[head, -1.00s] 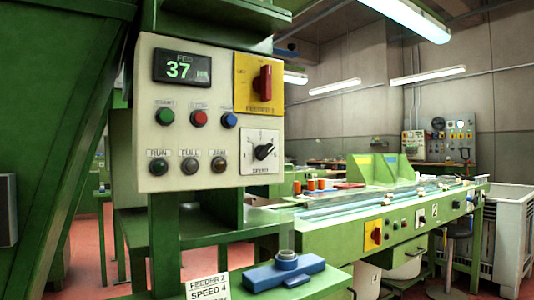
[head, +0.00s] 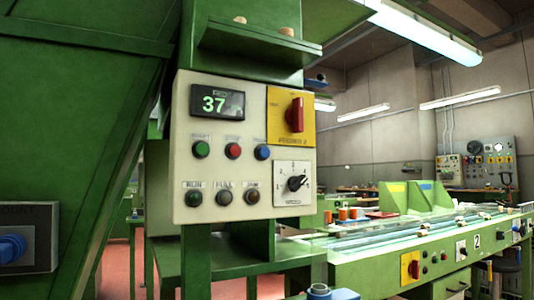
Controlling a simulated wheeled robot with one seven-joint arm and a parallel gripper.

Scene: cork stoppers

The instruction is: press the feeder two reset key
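A cream control panel (head: 180,150) is mounted on a green machine post at the centre left. Its yellow plate (head: 279,109) carries a red rotary switch (head: 295,115) and a small label that seems to read FEEDER 2. A row of three keys shows a green key (head: 201,149), a red key (head: 233,151) and a blue key (head: 263,152). The blue key's label is too small to read. The display (head: 217,102) shows 37 in green. My gripper is not in view.
Below the keys are several dark lamps, including the RUN lamp (head: 194,197), and a black selector knob (head: 296,183). A grey box with a blue part (head: 12,248) is at the left edge. A green conveyor (head: 375,268) runs off to the right.

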